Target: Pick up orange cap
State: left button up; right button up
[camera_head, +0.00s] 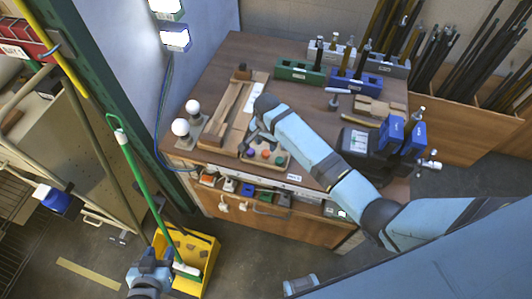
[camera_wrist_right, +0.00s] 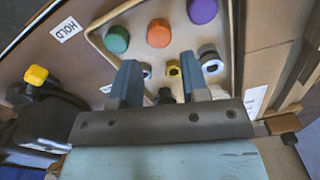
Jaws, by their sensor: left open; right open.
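The orange cap (camera_wrist_right: 159,33) lies in a shallow tray (camera_wrist_right: 236,60) in the right wrist view, between a green cap (camera_wrist_right: 117,39) and a purple cap (camera_wrist_right: 202,10). In the head view the orange cap (camera_head: 265,154) is near the front of the workbench. My right gripper (camera_wrist_right: 158,76) is open, with its fingers apart, pointing towards the orange cap and short of it. In the head view my right gripper (camera_head: 255,142) is over the tray, partly hidden by its own arm. My left gripper (camera_head: 148,277) is open and empty, low at the left, away from the bench.
Small ring-shaped parts (camera_wrist_right: 174,68) lie in the tray near the fingers. Two white bulbs (camera_head: 181,127) stand at the bench's left edge. A black device (camera_head: 361,140) stands to the right. Blue and green tool holders (camera_head: 300,71) line the back. A yellow bin (camera_head: 190,255) is on the floor.

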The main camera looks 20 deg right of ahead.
aim_at(267, 152)
notch_tip(267, 152, down, 5)
jog(key=shift+s+a+f+p, duration=0.1)
jog(key=shift+s+p, duration=0.05)
jog(key=shift+p, duration=0.15)
jog(key=shift+c, duration=0.2)
jog(key=c, duration=0.6)
